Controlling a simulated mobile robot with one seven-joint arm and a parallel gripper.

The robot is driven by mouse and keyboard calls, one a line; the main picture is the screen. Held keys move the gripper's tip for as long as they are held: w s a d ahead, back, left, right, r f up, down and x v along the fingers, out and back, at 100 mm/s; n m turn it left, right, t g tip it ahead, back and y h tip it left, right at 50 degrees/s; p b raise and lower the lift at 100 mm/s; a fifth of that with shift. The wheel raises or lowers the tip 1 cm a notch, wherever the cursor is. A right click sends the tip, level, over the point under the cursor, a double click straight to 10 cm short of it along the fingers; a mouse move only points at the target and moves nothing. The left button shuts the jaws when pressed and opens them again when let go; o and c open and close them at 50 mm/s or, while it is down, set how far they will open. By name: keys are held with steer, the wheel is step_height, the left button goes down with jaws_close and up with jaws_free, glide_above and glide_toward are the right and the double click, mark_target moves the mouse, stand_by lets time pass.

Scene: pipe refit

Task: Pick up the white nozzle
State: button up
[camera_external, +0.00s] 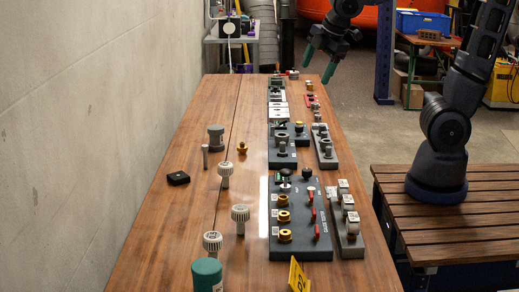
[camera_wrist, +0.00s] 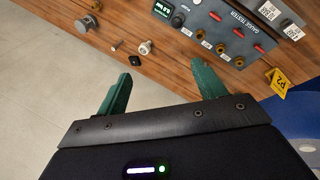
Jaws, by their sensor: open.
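Several whitish pieces with ribbed round heads on stems stand on the wooden table (camera_external: 150,255); which one is the white nozzle I cannot tell. In the external view, one stands at mid-table (camera_external: 225,172), one nearer the tester panel (camera_external: 240,214) and one near the front left (camera_external: 212,242). A single whitish ribbed piece (camera_wrist: 146,47) shows in the wrist view, beyond the fingertips and apart from them. My gripper (camera_external: 319,64) is open and empty, raised near the table's far right. Its two green fingers are spread in the wrist view (camera_wrist: 161,69).
A grey gauge tester panel (camera_external: 290,251) with brass fittings and red levers lies on the table's right side. A teal cylinder (camera_external: 207,275), black block (camera_external: 178,178), grey cylinder (camera_external: 216,137) and brass fitting (camera_external: 242,148) stand around the nozzles. A wall (camera_external: 80,130) borders the left.

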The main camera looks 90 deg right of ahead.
steer(key=w+d+f+n+h, duration=0.1)
steer(key=w+d+f+n, duration=0.1)
steer(key=w+f+n, duration=0.35)
steer(key=w+d+f+n, duration=0.2)
steer(key=w+f+n, duration=0.1)
steer(key=w, duration=0.5)
steer(key=n, duration=1)
glide_toward(226, 164)
steer(key=shift+g, duration=0.4)
steer(key=shift+w+x, duration=0.15)
steer(key=shift+x, duration=2.6)
steer(key=shift+w+x, duration=0.15)
steer(key=shift+x, duration=2.6)
steer(key=shift+a, duration=0.1)
steer(key=shift+r, duration=0.1)
steer(key=c, duration=1.1)
